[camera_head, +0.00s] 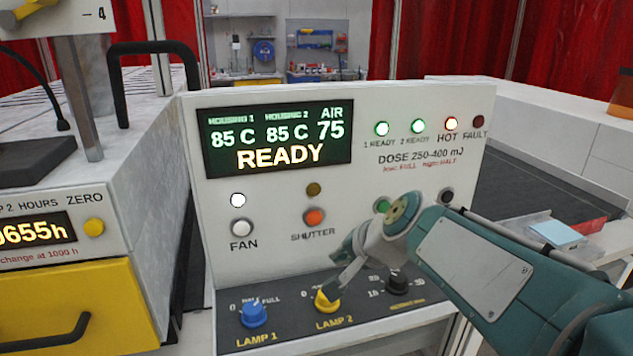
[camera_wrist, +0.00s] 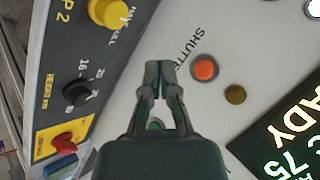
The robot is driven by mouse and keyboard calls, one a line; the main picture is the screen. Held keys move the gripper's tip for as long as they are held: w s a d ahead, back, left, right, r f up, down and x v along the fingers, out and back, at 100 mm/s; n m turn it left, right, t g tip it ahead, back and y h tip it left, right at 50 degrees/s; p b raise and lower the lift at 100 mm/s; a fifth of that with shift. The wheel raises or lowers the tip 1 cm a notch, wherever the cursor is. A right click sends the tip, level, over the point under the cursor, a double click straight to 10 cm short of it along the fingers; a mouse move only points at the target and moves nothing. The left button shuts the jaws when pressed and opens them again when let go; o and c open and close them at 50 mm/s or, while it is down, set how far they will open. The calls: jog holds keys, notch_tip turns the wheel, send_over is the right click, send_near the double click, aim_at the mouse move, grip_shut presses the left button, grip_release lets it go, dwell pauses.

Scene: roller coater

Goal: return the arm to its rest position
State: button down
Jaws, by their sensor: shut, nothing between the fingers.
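My arm reaches in from the lower right of the head view over a white control panel (camera_head: 370,255). My gripper (camera_head: 334,298) overlaps the yellow LAMP 2 knob (camera_head: 324,304) there; I cannot tell whether it touches it. In the wrist view my gripper (camera_wrist: 159,66) is shut with its fingertips together and nothing between them. There it points at blank panel beside the SHUTTER label, with the yellow knob (camera_wrist: 108,12) clear at the upper left.
The panel carries a READY display (camera_head: 275,140), a blue LAMP 1 knob (camera_head: 254,314), a black knob (camera_head: 398,282) and an orange shutter button (camera_head: 314,217). A red knob (camera_wrist: 63,140) shows in the wrist view. A yellow drawer (camera_head: 75,305) stands left.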

jog(key=s+d+f+n+g+h, duration=0.1)
jog(key=s+d+f+n+h, duration=0.1)
jog(key=s+d, duration=0.4)
jog(key=s+d+f+n+h, duration=0.3)
jog(key=s+d+f+n, duration=0.1)
jog(key=s, duration=1)
jog(key=shift+d+f+g+h, duration=0.3)
jog(key=shift+d+g, duration=0.1)
jog(key=shift+d, duration=0.5)
jog(key=c, duration=1.3)
grip_release()
jog(key=shift+c, duration=0.2)
